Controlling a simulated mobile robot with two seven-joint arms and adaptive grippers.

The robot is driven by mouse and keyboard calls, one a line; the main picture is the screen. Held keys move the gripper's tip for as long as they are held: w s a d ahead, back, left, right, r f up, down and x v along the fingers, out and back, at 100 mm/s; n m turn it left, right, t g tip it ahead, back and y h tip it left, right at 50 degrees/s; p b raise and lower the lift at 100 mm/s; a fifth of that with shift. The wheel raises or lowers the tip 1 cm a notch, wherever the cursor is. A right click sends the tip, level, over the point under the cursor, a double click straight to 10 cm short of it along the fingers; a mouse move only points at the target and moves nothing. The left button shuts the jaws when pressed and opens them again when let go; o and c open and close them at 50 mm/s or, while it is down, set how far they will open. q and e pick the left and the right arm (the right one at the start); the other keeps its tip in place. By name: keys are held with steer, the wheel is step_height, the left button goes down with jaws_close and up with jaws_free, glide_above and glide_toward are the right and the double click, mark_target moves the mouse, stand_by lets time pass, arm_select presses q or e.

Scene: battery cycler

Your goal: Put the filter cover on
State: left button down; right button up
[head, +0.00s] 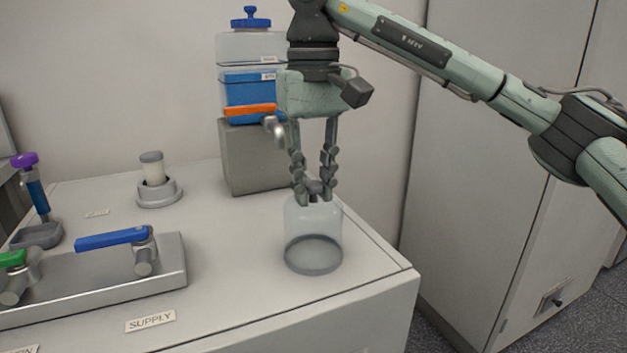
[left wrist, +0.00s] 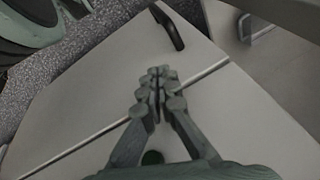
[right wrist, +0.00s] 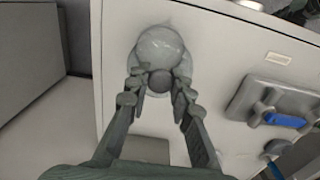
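The filter cover (head: 313,228) is a clear, jar-like dome with a grey rim at its bottom and a small dark knob on top. It is upright at the front right of the bench; whether its rim touches the bench I cannot tell. My right gripper (head: 314,187) points down with its fingers closed about the knob, which shows between the fingertips in the right wrist view (right wrist: 158,84). The filter (head: 153,170), a pale cylinder with a grey cap, stands bare in a round grey base (head: 159,193) farther back left. My left gripper (left wrist: 157,84) is shut and empty, away from the bench.
A grey block (head: 255,160) bearing a clear tank with blue liquid (head: 251,90) and an orange-handled tap stands behind the cover. A metal valve plate (head: 110,285) with blue (head: 110,238) and green handles lies at left. Bench between cover and filter base is clear.

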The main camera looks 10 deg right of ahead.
steer(key=o, duration=0.5)
steer(key=shift+c, duration=0.2)
arm_select(q)
steer(key=shift+r, duration=0.15)
arm_select(e)
steer(key=shift+r, duration=0.2)
step_height(320, 180, up, 6)
steer(key=shift+r+p, duration=0.15)
steer(key=shift+p, duration=0.65)
arm_select(q)
steer(key=shift+d+x, duration=0.25)
steer(key=shift+x, duration=0.8)
steer(key=shift+d+x, duration=0.2)
steer(key=shift+x, duration=0.8)
arm_select(e)
steer(key=shift+r, duration=0.55)
